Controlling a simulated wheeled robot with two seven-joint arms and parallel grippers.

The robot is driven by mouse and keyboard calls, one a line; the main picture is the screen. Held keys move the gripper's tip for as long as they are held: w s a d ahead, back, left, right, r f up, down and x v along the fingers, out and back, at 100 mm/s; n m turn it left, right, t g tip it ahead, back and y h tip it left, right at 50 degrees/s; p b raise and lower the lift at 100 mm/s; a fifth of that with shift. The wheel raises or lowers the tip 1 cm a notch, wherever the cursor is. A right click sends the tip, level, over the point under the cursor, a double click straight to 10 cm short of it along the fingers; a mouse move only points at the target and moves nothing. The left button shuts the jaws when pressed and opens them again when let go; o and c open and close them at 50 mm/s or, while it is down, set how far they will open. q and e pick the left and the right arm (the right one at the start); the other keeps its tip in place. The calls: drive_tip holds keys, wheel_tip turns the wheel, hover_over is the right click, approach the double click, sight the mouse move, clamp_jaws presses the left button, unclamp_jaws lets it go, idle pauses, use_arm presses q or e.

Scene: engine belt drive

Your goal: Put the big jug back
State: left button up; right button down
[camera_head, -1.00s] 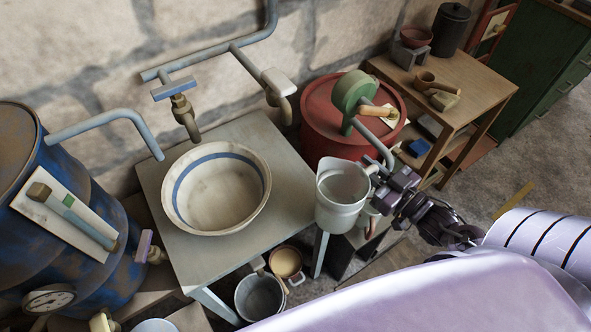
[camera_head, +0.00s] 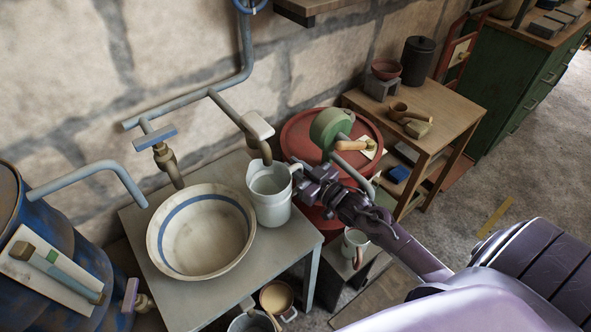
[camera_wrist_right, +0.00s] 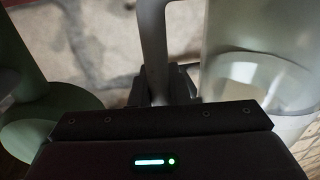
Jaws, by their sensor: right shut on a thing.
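The big white jug (camera_head: 270,197) is upright at the right side of the grey table (camera_head: 185,292), beside the wide bowl. My right gripper (camera_head: 301,178) is shut on the jug's handle, on the jug's right side. In the right wrist view the jug (camera_wrist_right: 255,70) fills the right part, and its handle (camera_wrist_right: 153,45) runs down between the fingers (camera_wrist_right: 160,88). I cannot tell whether the jug's base touches the table or hangs just above it. My left gripper is not in view.
A white bowl with a blue ring (camera_head: 202,232) takes up the table's middle. A tap (camera_head: 167,163) and a second spout (camera_head: 258,143) hang above. A red drum (camera_head: 300,130) with a green hand pump (camera_head: 330,125) stands close behind my gripper. A smaller jug (camera_head: 354,243) stands lower right.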

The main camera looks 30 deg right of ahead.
drive_tip(key=shift+f, duration=0.85)
drive_tip(key=shift+f, duration=0.15)
drive_tip(key=c, duration=1.4)
unclamp_jaws()
